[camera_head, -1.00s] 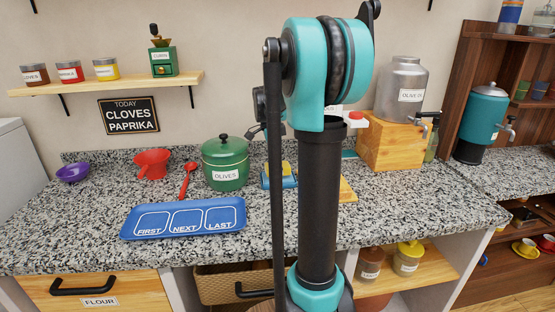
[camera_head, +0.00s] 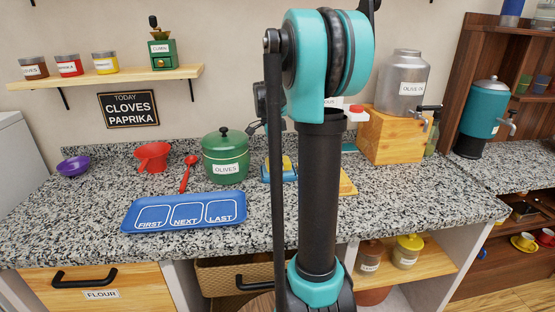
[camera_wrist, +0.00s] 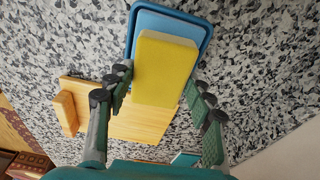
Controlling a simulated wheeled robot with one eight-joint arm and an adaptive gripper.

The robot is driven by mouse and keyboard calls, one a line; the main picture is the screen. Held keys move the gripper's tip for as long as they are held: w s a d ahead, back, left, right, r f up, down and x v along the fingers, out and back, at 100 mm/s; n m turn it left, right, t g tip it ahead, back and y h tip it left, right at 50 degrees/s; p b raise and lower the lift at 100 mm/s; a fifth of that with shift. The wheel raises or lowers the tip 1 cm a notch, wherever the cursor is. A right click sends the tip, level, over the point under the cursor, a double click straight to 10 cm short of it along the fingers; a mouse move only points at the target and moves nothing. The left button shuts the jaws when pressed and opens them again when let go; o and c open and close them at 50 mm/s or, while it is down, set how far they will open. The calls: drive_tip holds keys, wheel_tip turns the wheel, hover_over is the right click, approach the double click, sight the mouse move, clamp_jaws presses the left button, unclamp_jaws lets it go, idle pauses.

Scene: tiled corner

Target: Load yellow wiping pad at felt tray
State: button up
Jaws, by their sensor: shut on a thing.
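The yellow wiping pad (camera_wrist: 165,68) is a block between the fingers of my gripper (camera_wrist: 163,98) in the wrist view. My gripper is shut on it by its long sides. A small blue tray with a lighter blue lining (camera_wrist: 175,20), apparently the felt tray, lies under and beyond the pad. The pad covers much of it; I cannot tell whether the pad touches the lining. In the head view my arm hides the gripper and part of the blue tray (camera_head: 289,177); some of the yellow pad (camera_head: 287,163) shows above it.
A wooden board (camera_wrist: 140,122) lies beside the tray. In the head view a green olives pot (camera_head: 225,158), a red spoon (camera_head: 188,173) and a blue three-part tray (camera_head: 185,212) stand to the left. A wooden block with a metal tank (camera_head: 402,82) is at the right.

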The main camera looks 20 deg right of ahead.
drive_tip(key=shift+f, duration=0.5)
idle(1.2)
drive_tip(key=shift+r, duration=0.15)
drive_tip(key=shift+r, duration=3.4)
drive_tip(key=shift+f, duration=0.15)
drive_tip(key=shift+f, duration=3.4)
drive_tip(key=shift+r, duration=0.1)
drive_tip(key=shift+r, duration=3.45)
drive_tip(key=shift+c, duration=0.5)
